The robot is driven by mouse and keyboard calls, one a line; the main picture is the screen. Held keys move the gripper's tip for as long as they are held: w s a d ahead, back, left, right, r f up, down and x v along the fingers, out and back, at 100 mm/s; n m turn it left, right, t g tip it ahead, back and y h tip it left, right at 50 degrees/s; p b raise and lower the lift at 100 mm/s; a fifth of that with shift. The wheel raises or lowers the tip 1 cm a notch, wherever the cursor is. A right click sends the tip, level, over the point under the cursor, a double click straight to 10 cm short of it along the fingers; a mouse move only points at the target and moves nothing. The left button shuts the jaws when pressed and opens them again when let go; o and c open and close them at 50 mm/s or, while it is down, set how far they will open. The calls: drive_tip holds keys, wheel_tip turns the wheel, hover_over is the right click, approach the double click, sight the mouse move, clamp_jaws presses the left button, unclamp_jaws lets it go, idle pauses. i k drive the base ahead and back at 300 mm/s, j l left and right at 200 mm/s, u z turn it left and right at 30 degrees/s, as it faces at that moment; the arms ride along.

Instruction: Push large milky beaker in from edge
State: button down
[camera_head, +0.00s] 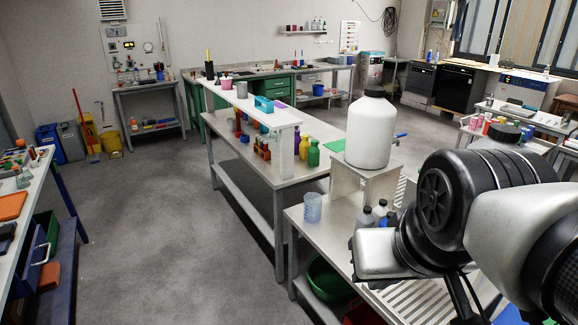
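A translucent, bluish-milky beaker (313,208) stands upright on the grey work table (297,217) in the centre right. It is close to the table's left edge, in front of a small raised stand. My arm comes in from the right and covers the near right part of this table. The arm is to the right of the beaker and clearly apart from it. My gripper's fingers do not show, so I cannot see whether they hold anything.
A big white bottle (368,132) stands on the small stand (350,184) behind the beaker. A green bowl (328,281) is on the lower shelf. The floor to the left (150,240) is free.

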sight(312, 201)
drive_tip(key=k+z, duration=0.2)
drive_tip(key=z, duration=0.3)
drive_tip(key=k+l+z, duration=0.1)
drive_tip(key=z, duration=0.35)
drive_tip(key=j+z, duration=0.15)
drive_tip(key=z, duration=0.2)
drive_tip(key=i+j+z, duration=0.1)
drive_tip(key=z, duration=0.25)
drive_tip(key=j+z, duration=0.35)
drive_tip(key=i+j, duration=0.1)
drive_tip(key=j, duration=1.4)
drive_tip(key=i+j, duration=0.15)
drive_tip(key=j, duration=1.4)
drive_tip(key=i+j, duration=0.15)
drive_tip(key=j, duration=1.35)
drive_tip(key=i, duration=0.05)
